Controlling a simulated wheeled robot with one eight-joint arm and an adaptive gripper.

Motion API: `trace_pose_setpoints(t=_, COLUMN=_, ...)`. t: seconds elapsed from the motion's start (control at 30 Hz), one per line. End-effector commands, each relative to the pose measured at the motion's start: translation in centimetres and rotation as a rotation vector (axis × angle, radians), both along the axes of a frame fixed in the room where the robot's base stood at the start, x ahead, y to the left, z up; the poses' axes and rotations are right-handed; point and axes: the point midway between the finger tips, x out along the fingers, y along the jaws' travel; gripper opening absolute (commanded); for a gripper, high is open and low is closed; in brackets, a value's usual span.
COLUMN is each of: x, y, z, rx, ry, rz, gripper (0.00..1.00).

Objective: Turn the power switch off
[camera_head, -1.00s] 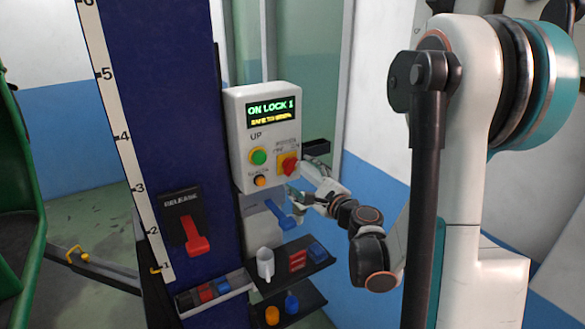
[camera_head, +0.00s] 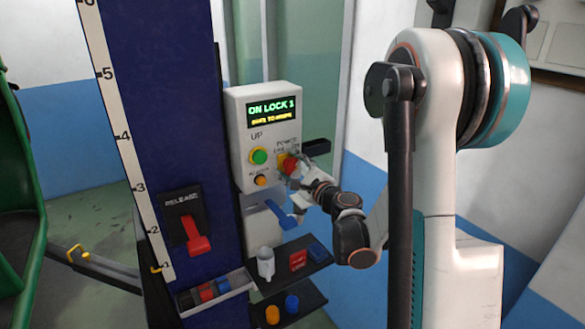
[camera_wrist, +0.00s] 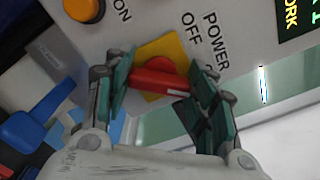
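The power switch is a red rotary handle (camera_wrist: 160,79) on a yellow plate (camera_wrist: 158,55), on the white control box (camera_head: 240,150). In the head view the red handle (camera_head: 289,165) is partly covered by my gripper (camera_head: 297,172). In the wrist view my gripper (camera_wrist: 160,92) has its teal fingers apart, one at each end of the handle. The handle lies between them; I cannot tell whether both pads press on it. The labels POWER and OFF show beside the plate. The display reads ON LOCK 1.
A green button (camera_head: 259,156) and an orange button (camera_head: 261,180) sit left of the switch. A dark blue post (camera_head: 165,110) stands left.

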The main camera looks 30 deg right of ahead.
Motion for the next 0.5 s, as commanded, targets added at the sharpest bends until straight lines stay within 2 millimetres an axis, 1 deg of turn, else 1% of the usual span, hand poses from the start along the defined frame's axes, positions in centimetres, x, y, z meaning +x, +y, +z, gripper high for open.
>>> trace_pose_setpoints(t=0.27, x=-0.02, y=0.03, z=-0.05, rx=-0.015, ry=0.000, rz=0.001, gripper=0.27)
trace_pose_setpoints(t=0.5, x=-0.02, y=0.05, z=-0.22, rx=-0.112, ry=-0.004, rz=0.001, gripper=0.27)
